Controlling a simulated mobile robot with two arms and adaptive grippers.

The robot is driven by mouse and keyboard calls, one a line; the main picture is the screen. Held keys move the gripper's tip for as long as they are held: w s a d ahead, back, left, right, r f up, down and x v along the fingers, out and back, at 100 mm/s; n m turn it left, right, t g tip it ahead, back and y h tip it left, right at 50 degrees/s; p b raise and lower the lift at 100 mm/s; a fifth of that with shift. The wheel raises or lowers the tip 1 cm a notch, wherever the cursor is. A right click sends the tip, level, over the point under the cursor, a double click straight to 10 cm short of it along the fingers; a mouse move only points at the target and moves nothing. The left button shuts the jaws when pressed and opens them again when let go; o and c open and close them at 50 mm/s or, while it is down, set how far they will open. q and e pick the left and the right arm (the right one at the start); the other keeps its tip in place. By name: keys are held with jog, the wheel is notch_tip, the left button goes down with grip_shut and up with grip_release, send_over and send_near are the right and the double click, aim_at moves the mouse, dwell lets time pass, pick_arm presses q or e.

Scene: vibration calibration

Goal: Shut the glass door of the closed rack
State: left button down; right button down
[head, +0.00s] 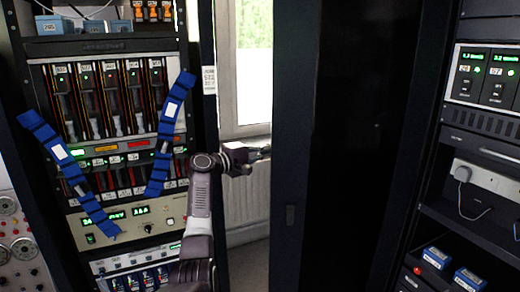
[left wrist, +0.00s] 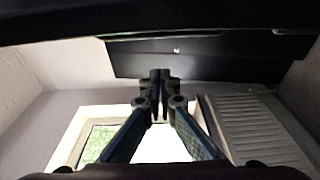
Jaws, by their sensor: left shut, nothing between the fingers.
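The right gripper is not in view.
An instrument rack (head: 120,48) with blue straps (head: 170,120) stands at the left. An open-shelved rack (head: 485,135) with meters and blue boxes stands at the right. Behind my arm are a window (head: 243,60) and a radiator (head: 245,200). A narrow gap separates the left rack from the panel.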

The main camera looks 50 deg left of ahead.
aim_at(275, 154)
pick_arm(q)
jog(key=shift+s+d+p, duration=0.25)
jog(key=shift+s+d, duration=0.05)
jog(key=shift+d, duration=0.3)
jog(key=shift+s+d+p, duration=0.25)
jog(key=shift+s+d, duration=0.05)
jog(key=shift+d, duration=0.35)
jog(key=shift+s+d+p, duration=0.25)
jog(key=shift+s+d, duration=0.05)
jog(key=shift+d, duration=0.3)
